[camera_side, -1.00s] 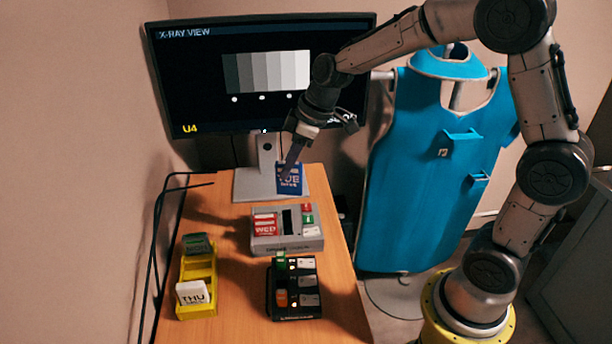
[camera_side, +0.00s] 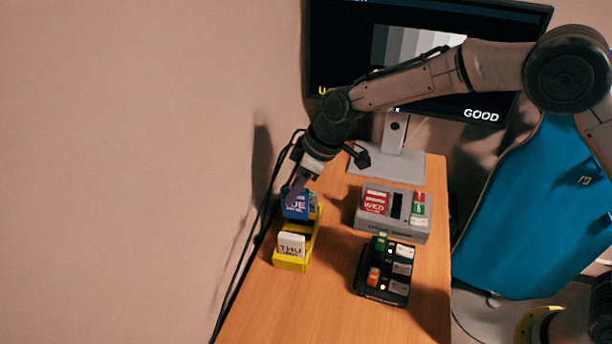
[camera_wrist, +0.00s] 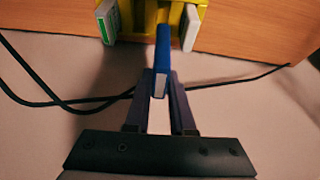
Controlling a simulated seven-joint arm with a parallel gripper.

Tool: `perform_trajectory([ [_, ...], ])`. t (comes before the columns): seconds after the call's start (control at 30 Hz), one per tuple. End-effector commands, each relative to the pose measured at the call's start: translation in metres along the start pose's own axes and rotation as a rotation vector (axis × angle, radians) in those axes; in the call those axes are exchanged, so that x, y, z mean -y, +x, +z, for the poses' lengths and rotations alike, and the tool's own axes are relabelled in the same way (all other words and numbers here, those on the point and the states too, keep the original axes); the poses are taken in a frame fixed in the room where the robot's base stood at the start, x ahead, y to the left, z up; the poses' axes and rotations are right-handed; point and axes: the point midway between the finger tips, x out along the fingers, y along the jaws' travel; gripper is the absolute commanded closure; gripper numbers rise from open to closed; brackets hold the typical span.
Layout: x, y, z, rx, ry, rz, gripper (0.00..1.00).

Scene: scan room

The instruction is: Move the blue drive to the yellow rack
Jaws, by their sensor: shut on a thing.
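The blue drive (camera_side: 296,204), marked TUE, is upright in my gripper (camera_side: 297,186). The yellow rack (camera_side: 292,262) stands at the left edge of the desk, with a white THU drive (camera_side: 291,245) in its near end and a green drive (camera_side: 313,205) at its far end, mostly hidden behind the blue one. In the wrist view my gripper (camera_wrist: 158,90) is shut on the blue drive (camera_wrist: 162,62), whose far end reaches over the yellow rack (camera_wrist: 150,20) between the two other drives. I cannot tell whether the blue drive touches the rack.
A grey dock (camera_side: 400,226) holds a red WED drive (camera_side: 376,201) beside a dark empty slot. A black key box (camera_side: 375,290) with coloured and white keys stands in front. The monitor (camera_side: 340,60) reads GOOD. Black cables (camera_side: 240,270) run along the desk's left edge.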

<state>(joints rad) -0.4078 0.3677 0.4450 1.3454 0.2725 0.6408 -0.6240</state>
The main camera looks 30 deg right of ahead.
Motion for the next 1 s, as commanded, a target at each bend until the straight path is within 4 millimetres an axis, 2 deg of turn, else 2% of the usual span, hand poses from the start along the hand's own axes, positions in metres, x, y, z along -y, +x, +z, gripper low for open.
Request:
perform_trajectory([
  [1.0, -0.001, 0.063, 0.027, 0.001, 0.001, 0.000, 1.00],
])
